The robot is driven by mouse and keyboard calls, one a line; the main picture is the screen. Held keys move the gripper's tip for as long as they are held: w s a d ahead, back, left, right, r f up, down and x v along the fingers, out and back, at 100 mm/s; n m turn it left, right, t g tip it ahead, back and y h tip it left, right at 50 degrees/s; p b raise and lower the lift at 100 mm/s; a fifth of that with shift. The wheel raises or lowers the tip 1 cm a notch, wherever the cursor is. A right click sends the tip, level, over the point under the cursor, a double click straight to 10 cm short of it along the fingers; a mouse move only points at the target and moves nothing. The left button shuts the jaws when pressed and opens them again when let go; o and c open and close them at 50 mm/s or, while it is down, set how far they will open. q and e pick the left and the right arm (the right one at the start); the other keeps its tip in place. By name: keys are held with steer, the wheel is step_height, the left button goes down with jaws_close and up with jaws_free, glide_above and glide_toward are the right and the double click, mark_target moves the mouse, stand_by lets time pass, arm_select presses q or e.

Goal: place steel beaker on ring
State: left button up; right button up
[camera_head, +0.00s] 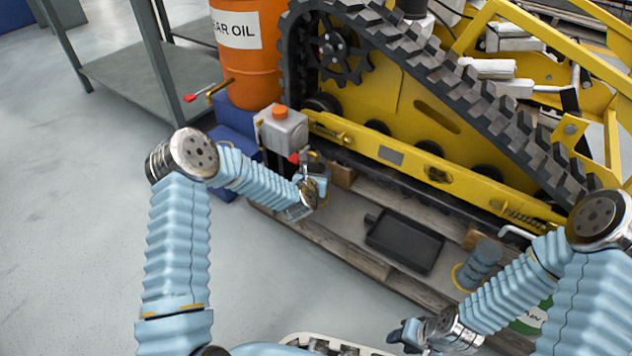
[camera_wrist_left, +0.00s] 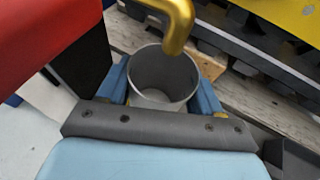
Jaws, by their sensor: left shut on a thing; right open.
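The steel beaker (camera_wrist_left: 163,80) is a grey, open-topped metal cup, upright between the blue fingers of my left gripper (camera_wrist_left: 165,95). In the head view my left gripper (camera_head: 316,188) is shut on it below the small grey tank, and the beaker is mostly hidden there. A brass spout (camera_wrist_left: 180,25) hangs over the beaker's mouth in the left wrist view. A yellow ring (camera_head: 458,277) shows partly on the pallet at the right, beside a grey-blue cylinder (camera_head: 484,256). My right gripper (camera_head: 408,335) is open and empty near the bottom edge.
A grey tank with an orange cap (camera_head: 281,128) stands beside the orange oil drum (camera_head: 248,60). A black tray (camera_head: 404,242) lies on the wooden pallet (camera_head: 345,252) between my left gripper and the ring. The yellow tracked carrier (camera_head: 400,110) stands behind.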

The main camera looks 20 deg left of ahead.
arm_select(q)
step_height(320, 180, down, 3)
steer(key=shift+b, duration=0.35)
steer(key=shift+f, duration=0.15)
steer(key=o, duration=1.1)
